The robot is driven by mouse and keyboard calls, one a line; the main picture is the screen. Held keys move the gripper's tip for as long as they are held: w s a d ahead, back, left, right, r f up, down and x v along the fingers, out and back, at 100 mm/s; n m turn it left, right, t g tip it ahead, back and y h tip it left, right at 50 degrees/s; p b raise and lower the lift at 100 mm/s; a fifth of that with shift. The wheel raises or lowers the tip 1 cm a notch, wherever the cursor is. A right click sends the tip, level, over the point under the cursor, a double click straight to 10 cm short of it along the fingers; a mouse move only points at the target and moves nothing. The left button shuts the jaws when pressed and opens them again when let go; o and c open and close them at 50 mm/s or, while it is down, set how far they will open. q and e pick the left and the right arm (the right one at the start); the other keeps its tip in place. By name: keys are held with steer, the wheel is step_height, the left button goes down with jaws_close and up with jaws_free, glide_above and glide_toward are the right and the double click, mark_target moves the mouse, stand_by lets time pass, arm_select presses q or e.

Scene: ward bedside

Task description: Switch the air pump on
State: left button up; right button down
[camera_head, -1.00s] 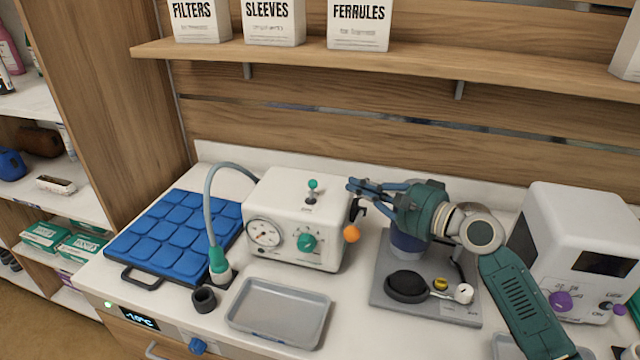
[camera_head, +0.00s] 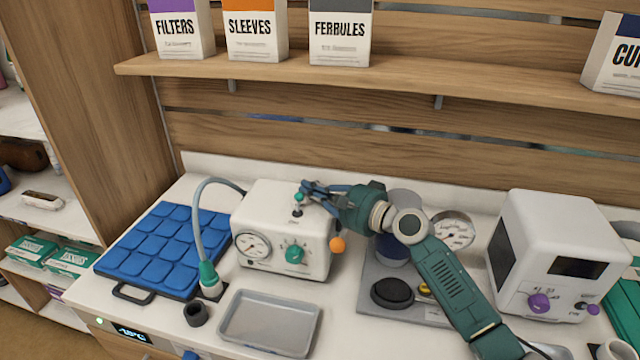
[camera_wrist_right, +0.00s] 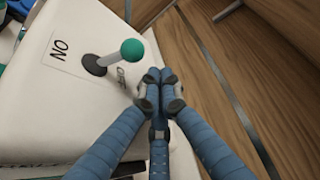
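The air pump (camera_head: 262,209) is a white box on the counter with a round gauge (camera_head: 253,245), a green knob (camera_head: 295,253) on its front and an orange ball at its right side. On its top stands a small toggle lever (camera_head: 299,197) with a green ball tip. In the right wrist view the lever's green ball (camera_wrist_right: 132,50) leans away from an "ON" label (camera_wrist_right: 60,48), towards my fingers. My right gripper (camera_head: 307,190) is beside the ball; in the wrist view its fingertips (camera_wrist_right: 160,88) are together, empty and slightly apart from the ball. My left gripper is out of view.
A blue padded mat (camera_head: 160,250) lies left of the pump, linked by a grey hose (camera_head: 198,215). A grey tray (camera_head: 270,322) lies in front. A white device with a purple knob (camera_head: 540,302) stands right. A shelf (camera_head: 400,84) with boxes runs above.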

mark_target(312, 206)
steer(key=shift+s+r+p, duration=0.25)
steer(key=shift+s+p, duration=0.05)
steer(key=shift+s, duration=0.25)
steer(key=shift+s+r+p, duration=0.25)
steer(key=shift+s, duration=0.65)
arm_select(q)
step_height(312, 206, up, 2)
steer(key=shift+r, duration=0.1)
arm_select(e)
steer(key=shift+w+f, duration=0.1)
steer(key=shift+w, duration=0.05)
